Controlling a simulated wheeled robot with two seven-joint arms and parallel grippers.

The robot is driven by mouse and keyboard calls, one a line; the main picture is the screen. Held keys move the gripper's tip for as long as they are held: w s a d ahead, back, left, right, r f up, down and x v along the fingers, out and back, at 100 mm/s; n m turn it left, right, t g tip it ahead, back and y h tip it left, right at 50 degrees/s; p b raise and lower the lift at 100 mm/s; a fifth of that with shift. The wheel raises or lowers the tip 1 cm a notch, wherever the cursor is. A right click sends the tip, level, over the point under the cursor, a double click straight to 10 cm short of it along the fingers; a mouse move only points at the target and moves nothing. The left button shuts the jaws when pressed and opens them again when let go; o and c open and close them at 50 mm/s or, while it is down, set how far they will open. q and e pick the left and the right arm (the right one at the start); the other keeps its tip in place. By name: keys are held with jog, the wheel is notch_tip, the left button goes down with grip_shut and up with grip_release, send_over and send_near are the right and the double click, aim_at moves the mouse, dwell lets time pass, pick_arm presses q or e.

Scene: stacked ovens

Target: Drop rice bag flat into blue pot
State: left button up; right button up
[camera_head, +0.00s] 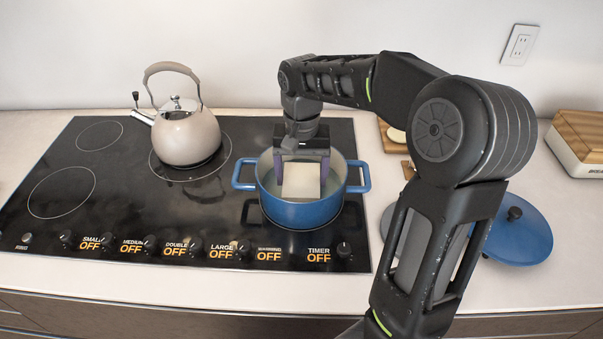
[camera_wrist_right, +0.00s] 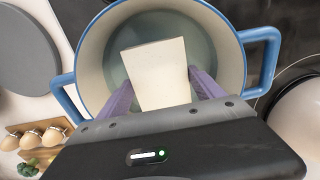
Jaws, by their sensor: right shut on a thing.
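The blue pot (camera_head: 302,211) stands on the right part of the black cooktop, its lid off. It also shows in the right wrist view (camera_wrist_right: 88,93), with a pale inside that looks to hold clear water. The rice bag (camera_head: 301,181) is a flat, off-white rectangle. My right gripper (camera_head: 302,172) points down over the pot and is shut on the rice bag, with a purple finger on each side. In the right wrist view the bag (camera_wrist_right: 157,72) lies between the fingers, within the pot's rim. Whether it touches the water I cannot tell. My left gripper is not in view.
A beige kettle (camera_head: 186,136) stands on the cooktop (camera_head: 120,185) left of the pot. A blue lid (camera_head: 520,235) lies on the counter at right. A wooden board (camera_wrist_right: 35,138) holds eggs and something green. A wood-topped box (camera_head: 578,140) stands far right.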

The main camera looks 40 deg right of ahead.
jog(key=o, duration=1.5)
jog(key=shift+r, duration=0.1)
notch_tip(320, 180, up, 8)
jog(key=shift+f, duration=0.15)
